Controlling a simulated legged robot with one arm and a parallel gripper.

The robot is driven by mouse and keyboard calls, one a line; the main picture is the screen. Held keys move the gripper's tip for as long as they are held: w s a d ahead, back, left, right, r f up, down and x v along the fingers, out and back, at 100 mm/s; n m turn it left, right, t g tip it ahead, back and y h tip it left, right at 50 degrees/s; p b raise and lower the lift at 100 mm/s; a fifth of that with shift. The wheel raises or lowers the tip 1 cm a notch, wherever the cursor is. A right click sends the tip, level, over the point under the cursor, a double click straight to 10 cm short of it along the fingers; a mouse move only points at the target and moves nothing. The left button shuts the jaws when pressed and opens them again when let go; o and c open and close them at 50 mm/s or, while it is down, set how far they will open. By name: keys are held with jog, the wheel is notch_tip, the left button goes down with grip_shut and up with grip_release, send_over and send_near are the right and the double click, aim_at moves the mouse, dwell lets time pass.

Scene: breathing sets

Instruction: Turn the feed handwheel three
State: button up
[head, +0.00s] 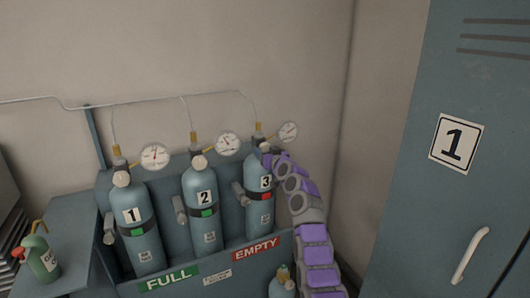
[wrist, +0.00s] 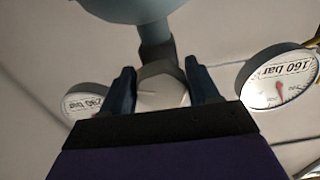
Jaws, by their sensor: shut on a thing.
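Cylinder three (head: 260,212) stands at the right of the rack in the head view, with a black 3 label and a red tag. My gripper (head: 267,150) is at its top, coming in from the right. In the wrist view a pale faceted handwheel (wrist: 160,92) sits between the two dark fingers of my gripper (wrist: 158,72), which are shut on it. In the head view this handwheel is mostly hidden by my gripper. The gauge (head: 288,131) of cylinder three stands just right of and above my gripper.
Cylinder one (head: 142,240) and cylinder two (head: 201,222) stand to the left with green tags and gauges. The rack carries FULL (head: 168,277) and EMPTY (head: 256,249) signs. A small green bottle (head: 42,261) is at far left. A locker (head: 455,200) stands at right.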

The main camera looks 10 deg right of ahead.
jog(key=n, duration=0.5)
jog(key=shift+w+d+f+n, duration=0.1)
jog(key=shift+d+f+n, duration=0.05)
jog(key=shift+f+n, duration=0.15)
jog(key=n, duration=0.5)
jog(key=shift+d+r+n, duration=0.1)
jog(key=shift+n, duration=0.2)
jog(key=shift+w+r+n+p, duration=0.1)
jog(key=shift+n+p, duration=0.3)
jog(key=shift+n, duration=5.1)
jog(key=o, duration=0.8)
jog(key=shift+c, duration=0.2)
jog(key=shift+o, duration=1)
jog(key=shift+w+r, duration=0.1)
jog(key=shift+r, duration=0.1)
jog(key=shift+d+r, duration=0.1)
jog(key=shift+r, duration=0.05)
